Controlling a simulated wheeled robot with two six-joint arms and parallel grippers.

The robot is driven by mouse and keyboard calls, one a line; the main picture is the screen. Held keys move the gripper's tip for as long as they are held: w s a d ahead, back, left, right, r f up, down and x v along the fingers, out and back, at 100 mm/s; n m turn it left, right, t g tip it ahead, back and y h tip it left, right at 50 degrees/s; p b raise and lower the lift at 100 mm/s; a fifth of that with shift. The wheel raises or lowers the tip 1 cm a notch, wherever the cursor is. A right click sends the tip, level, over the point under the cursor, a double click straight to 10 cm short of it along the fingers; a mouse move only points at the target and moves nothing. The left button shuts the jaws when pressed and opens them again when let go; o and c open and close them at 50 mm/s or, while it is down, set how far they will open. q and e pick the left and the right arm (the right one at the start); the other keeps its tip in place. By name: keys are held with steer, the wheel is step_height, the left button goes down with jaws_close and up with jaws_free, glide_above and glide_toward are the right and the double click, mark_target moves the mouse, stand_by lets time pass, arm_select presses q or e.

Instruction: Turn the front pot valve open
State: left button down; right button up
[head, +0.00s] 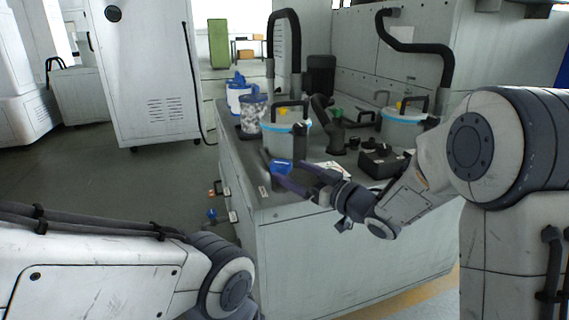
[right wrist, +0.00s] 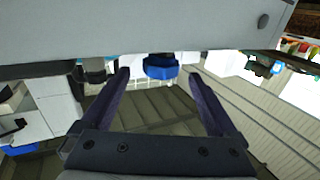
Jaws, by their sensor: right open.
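The front pot (head: 287,138), grey with a light blue rim and dark handle, stands near the bench's front corner. A blue valve handle (head: 281,166) shows low in front of it. My right gripper (head: 287,171) is open, with its dark fingers reaching left to the blue handle. In the right wrist view the blue handle (right wrist: 160,68) appears between and just beyond the open fingertips (right wrist: 159,74); contact cannot be told. My left arm comes in at the lower left, but its gripper is out of the picture.
A second blue-rimmed pot (head: 402,125) stands further right on the bench (head: 330,240). A clear jar (head: 252,118), a green-topped dark item (head: 337,132) and a black box (head: 383,162) stand nearby. Small knobs (head: 212,214) stick out of the bench's left side. Floor at left is clear.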

mark_target(282, 170)
steer(key=p+v, duration=0.1)
steer(key=v, duration=0.4)
steer(key=shift+s+d, duration=0.2)
steer(key=shift+a+r, duration=0.1)
steer(key=a+m+t+h+p, duration=0.1)
steer(key=a+r+m+t+p, duration=0.1)
steer(key=a, duration=0.1)
steer(key=w+a+r+m+t+h+p, duration=0.1)
steer(key=a, duration=0.1)
steer(key=shift+a+r+h, duration=0.1)
steer(key=shift+r+h, duration=0.05)
steer(key=shift+h, duration=0.15)
steer(key=s+f+m+t+h+p, duration=0.2)
steer(key=s+m+h+p, duration=0.15)
steer(key=h, duration=0.35)
steer(key=shift+m, duration=0.35)
steer(key=w, duration=0.3)
steer(key=w+a+b, duration=0.1)
steer(key=w, duration=0.3)
steer(key=w+a, duration=0.1)
steer(key=w, duration=0.2)
steer(key=shift+w+a+f+b, duration=0.1)
steer(key=shift+w+f+b, duration=0.05)
steer(key=shift+b, duration=0.2)
steer(key=shift+c, duration=0.3)
